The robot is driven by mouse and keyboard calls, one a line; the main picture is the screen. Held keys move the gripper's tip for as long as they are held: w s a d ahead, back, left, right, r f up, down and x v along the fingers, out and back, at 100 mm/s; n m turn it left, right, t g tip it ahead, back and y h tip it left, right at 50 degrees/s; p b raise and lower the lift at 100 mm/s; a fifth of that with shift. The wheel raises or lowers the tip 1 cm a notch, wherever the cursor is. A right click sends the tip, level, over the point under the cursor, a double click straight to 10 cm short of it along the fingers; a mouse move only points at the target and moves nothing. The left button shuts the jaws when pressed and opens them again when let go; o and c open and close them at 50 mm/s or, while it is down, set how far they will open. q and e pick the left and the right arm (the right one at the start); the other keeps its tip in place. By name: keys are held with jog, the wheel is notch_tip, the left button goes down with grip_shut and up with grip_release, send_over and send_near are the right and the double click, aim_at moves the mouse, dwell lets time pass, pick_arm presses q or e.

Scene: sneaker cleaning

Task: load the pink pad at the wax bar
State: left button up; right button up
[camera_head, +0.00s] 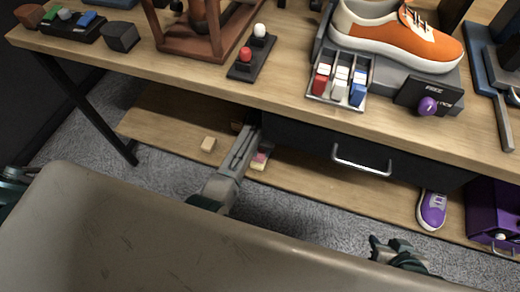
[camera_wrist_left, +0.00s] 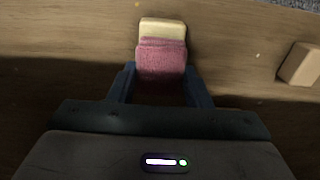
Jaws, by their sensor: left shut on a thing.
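The pink pad (camera_wrist_left: 161,61) is between the fingers of my left gripper (camera_wrist_left: 160,85), which is shut on it. A pale cream block (camera_wrist_left: 162,28) adjoins its far end; I cannot tell whether it is part of the pad. In the head view the pad (camera_head: 262,156) shows beside my left arm, low over the wooden lower shelf; contact with the shelf is unclear. A plain tan block, perhaps the wax bar (camera_head: 208,144), lies on that shelf, apart from the pad; it also shows in the left wrist view (camera_wrist_left: 301,65). My right gripper (camera_head: 397,252) is at lower right, its fingers unclear.
The tabletop (camera_head: 190,75) overhangs the lower shelf (camera_head: 160,122). A drawer with a metal handle (camera_head: 361,167) is right of my left arm. A purple shoe (camera_head: 432,209) and purple box (camera_head: 490,215) stand farther right. An orange sneaker (camera_head: 395,38) is on top.

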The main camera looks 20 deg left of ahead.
aim_at(260, 152)
pick_arm(q)
jog(key=shift+f, duration=0.5)
pick_arm(e)
jog(key=shift+f, duration=0.25)
dwell(0.3)
jog(key=shift+r, duration=0.35)
dwell(1.2)
pick_arm(q)
jog(key=shift+f, duration=0.1)
pick_arm(e)
jog(key=shift+d, duration=0.1)
dwell(0.4)
